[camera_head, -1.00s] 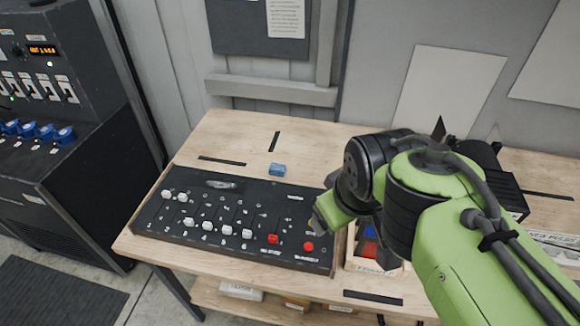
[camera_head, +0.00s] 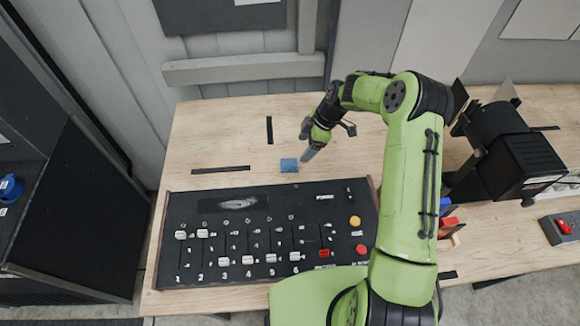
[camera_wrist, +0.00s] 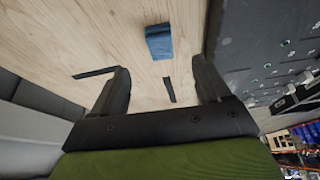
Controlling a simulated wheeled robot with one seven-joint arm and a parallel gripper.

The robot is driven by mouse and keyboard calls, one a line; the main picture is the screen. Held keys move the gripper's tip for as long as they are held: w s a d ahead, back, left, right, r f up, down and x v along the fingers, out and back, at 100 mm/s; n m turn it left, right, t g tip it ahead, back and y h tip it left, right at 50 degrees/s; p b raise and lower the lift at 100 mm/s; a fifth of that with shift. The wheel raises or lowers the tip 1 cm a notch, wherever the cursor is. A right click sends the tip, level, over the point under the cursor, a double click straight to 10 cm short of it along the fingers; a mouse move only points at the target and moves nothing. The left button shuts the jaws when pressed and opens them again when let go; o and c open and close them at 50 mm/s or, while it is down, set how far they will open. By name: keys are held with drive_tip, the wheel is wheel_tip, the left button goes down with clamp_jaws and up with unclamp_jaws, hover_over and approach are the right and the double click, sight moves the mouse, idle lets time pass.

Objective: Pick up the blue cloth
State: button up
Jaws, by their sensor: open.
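The blue cloth (camera_head: 289,165) is a small folded block lying on the wooden table, just behind the black control panel. In the wrist view the blue cloth (camera_wrist: 159,42) lies ahead of the fingertips, roughly centred between them and apart from both. My gripper (camera_head: 309,147) is just to the right of the cloth and above the table in the head view. In the wrist view my gripper (camera_wrist: 160,72) has its two dark fingers spread wide with nothing between them.
The black control panel (camera_head: 262,205) with sliders and buttons stands in front of the cloth. Black tape strips (camera_head: 221,170) mark the table around it. A dark machine (camera_head: 520,160) stands on the right. The table left of and behind the cloth is clear.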

hover_over(292, 163)
drive_tip(key=d, duration=0.2)
drive_tip(key=f, duration=0.2)
drive_tip(key=f+b, duration=0.1)
drive_tip(key=f, duration=0.1)
drive_tip(key=shift+w+d+f, duration=0.1)
drive_tip(key=shift+w+d, duration=0.1)
drive_tip(key=shift+w, duration=0.1)
drive_tip(key=shift+a+f, duration=0.25)
drive_tip(key=shift+f, duration=0.05)
drive_tip(key=x, duration=0.4)
drive_tip(key=shift+s+d+b, duration=0.1)
drive_tip(key=shift+s+b, duration=0.25)
drive_tip(key=shift+s, duration=0.05)
drive_tip(key=shift+w+a+f, duration=0.1)
drive_tip(key=shift+a+f, duration=0.1)
drive_tip(key=shift+f, duration=0.1)
drive_tip(key=shift+r, duration=0.1)
drive_tip(key=shift+c, duration=0.9)
drive_tip(key=c, duration=0.9)
drive_tip(key=shift+o, duration=0.2)
wheel_tip(292, 163, up, 10)
drive_tip(key=p, duration=0.4)
